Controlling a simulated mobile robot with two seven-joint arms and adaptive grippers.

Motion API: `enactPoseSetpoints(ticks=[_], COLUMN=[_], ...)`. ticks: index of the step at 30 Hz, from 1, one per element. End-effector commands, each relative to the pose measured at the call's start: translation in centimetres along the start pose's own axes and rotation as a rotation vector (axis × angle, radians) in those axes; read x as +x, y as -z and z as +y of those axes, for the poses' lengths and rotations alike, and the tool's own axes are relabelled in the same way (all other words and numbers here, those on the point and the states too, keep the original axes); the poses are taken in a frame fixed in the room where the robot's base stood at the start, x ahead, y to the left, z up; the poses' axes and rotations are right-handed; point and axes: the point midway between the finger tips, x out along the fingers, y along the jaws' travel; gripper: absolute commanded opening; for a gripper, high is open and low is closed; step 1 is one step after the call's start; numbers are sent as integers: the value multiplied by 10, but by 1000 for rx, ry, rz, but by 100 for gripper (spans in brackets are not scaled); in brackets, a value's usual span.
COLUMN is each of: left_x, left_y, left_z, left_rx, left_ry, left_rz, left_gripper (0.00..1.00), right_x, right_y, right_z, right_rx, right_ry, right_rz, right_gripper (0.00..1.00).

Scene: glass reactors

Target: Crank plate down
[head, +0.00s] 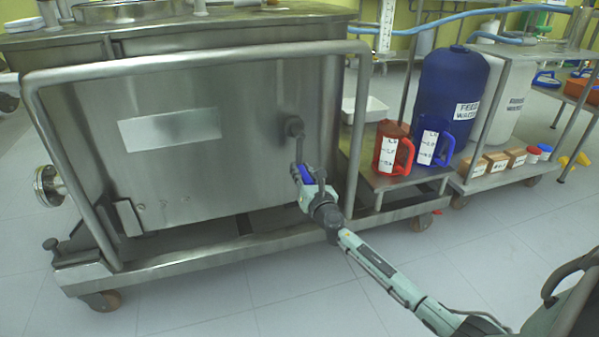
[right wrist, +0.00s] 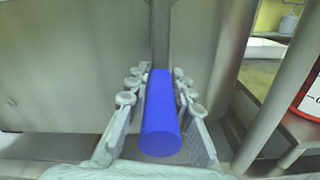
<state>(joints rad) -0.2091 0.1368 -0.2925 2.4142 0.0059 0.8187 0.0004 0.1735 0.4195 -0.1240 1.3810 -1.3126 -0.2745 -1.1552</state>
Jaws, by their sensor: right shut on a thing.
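The crank is on the front panel of the steel cart (head: 230,95). Its dark hub (head: 294,126) sits on the panel, and its arm runs down to a blue handle (head: 306,174). My right gripper (head: 303,170) is at the handle. In the right wrist view the blue handle (right wrist: 160,115) lies between the two fingers of my right gripper (right wrist: 160,95), which is shut on it. The grey crank arm (right wrist: 161,35) runs up beyond the handle. The plate itself cannot be made out. My left gripper is not in view.
A tubular rail (head: 200,57) frames the cart's front and passes to the right of the crank. A red jug (head: 388,150) and a blue jug (head: 430,142) stand on a side shelf at right. A blue barrel (head: 448,85) stands behind them. The floor in front is clear.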

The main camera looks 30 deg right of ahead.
Motion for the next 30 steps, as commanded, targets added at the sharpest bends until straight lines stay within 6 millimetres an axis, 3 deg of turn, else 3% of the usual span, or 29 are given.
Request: enactPoseSetpoints(ticks=[10,11,16,26,30], left_x=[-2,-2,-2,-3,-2], left_y=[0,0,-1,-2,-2], left_z=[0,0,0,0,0], left_rx=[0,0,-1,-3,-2], left_ry=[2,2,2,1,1], left_rz=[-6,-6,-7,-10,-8], left_gripper=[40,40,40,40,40], right_x=[1,1,1,-2,-18], right_y=[-3,-3,-2,-1,0], right_z=[0,0,0,0,0], right_rx=[-3,-2,-2,-2,-4], right_ry=[0,0,0,-1,-1], right_rz=[-5,-5,-4,-1,-1], right_gripper=[0,23,43,43,43])
